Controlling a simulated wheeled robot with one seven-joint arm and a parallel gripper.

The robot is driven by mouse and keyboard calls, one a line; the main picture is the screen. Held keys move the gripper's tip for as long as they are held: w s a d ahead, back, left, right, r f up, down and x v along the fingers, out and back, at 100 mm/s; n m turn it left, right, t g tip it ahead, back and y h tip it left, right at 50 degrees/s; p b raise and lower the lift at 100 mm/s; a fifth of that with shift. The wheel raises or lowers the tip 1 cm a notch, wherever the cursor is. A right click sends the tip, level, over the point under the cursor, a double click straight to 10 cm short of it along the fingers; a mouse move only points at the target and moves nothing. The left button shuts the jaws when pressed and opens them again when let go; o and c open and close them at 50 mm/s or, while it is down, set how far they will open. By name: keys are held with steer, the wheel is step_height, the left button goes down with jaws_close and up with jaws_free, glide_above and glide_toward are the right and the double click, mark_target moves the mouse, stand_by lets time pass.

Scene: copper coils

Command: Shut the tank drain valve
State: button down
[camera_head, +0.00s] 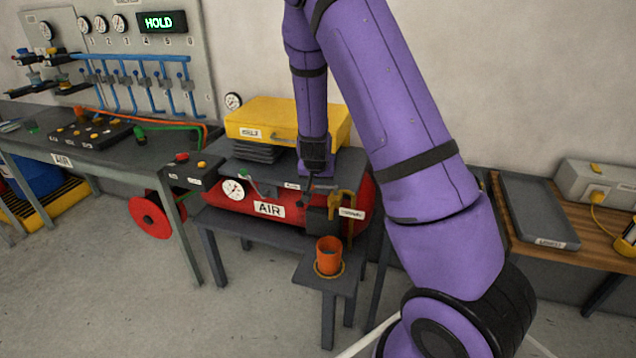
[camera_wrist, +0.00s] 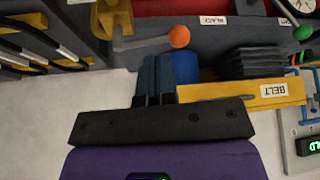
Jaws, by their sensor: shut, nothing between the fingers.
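The red air tank (camera_head: 205,203), labelled AIR, lies on a dark table in the head view; a strip of it shows at the top of the wrist view (camera_wrist: 180,6). A brass pipe (camera_head: 348,205) stands at its right end; a brass part also shows in the wrist view (camera_wrist: 118,16). From it a grey lever (camera_wrist: 146,42) with an orange ball knob (camera_wrist: 179,37) sticks out sideways. My gripper (camera_wrist: 155,62) is shut and empty, its fingertips close to the lever; whether they touch it I cannot tell. In the head view my gripper (camera_head: 308,194) is partly hidden at the tank.
An orange cup (camera_head: 329,255) stands on a small stool below the pipe. A yellow cover (camera_head: 270,117), labelled BELT in the wrist view (camera_wrist: 230,97), sits behind the tank. A black control box (camera_head: 195,172) and a red reel (camera_head: 152,219) are left; a tray (camera_head: 535,205) is right.

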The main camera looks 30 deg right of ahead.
steer(key=x, duration=0.3)
steer(key=shift+w+d+f, duration=0.1)
steer(key=shift+w, duration=0.05)
steer(key=shift+w, duration=0.1)
